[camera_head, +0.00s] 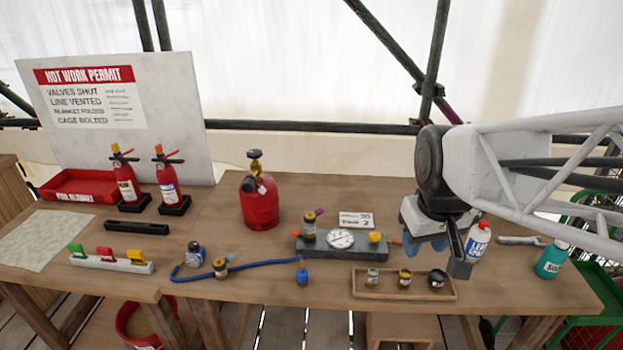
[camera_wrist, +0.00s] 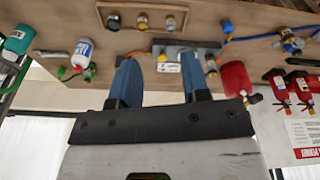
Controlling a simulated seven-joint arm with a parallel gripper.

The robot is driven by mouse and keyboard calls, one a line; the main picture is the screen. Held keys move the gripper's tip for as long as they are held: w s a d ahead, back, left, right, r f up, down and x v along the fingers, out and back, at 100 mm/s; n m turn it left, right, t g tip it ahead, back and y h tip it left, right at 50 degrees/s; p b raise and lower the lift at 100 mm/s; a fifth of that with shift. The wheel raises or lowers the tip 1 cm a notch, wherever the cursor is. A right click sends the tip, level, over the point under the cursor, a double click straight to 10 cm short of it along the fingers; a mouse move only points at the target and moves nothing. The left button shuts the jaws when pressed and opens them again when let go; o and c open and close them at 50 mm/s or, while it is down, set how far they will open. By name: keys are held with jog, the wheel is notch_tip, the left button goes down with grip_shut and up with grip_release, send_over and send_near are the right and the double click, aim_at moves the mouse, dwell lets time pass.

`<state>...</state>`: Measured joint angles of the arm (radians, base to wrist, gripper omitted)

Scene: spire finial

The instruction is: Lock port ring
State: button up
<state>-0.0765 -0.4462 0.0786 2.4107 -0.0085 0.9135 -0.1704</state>
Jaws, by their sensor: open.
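A grey block (camera_head: 345,252) stands mid-table with a round white gauge (camera_head: 340,238) on it. At its left end is a brass and dark port fitting (camera_head: 309,226) with a purple-tipped part and an orange tip; which part is the ring I cannot tell. A yellow knob (camera_head: 375,237) sits at its right. My gripper (camera_head: 435,260) is open and empty above the table, right of the block. In the wrist view its blue fingers (camera_wrist: 160,80) are spread, with part of the block (camera_wrist: 187,44) seen beyond them.
A wooden tray (camera_head: 365,294) with several small fittings lies in front of the block. A blue hose (camera_head: 240,268) lies left of it. A red cylinder (camera_head: 260,203) stands behind left. A white bottle (camera_head: 478,241) and teal bottle (camera_head: 551,259) stand right.

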jog(key=w+a+f+n, duration=0.1)
jog(key=w+a+n, duration=0.25)
jog(key=w, duration=0.55)
jog(key=n+g, duration=0.2)
jog(key=n, duration=0.7)
send_near(298, 234)
jog(key=shift+w+a+f+m, duration=0.2)
jog(key=shift+w+a+m, duration=0.05)
jog(key=shift+w+a, duration=0.35)
jog(key=shift+a+f, duration=0.2)
jog(key=shift+a, duration=0.05)
jog(key=shift+f, duration=0.1)
jog(key=shift+f, duration=3.8)
grip_shut()
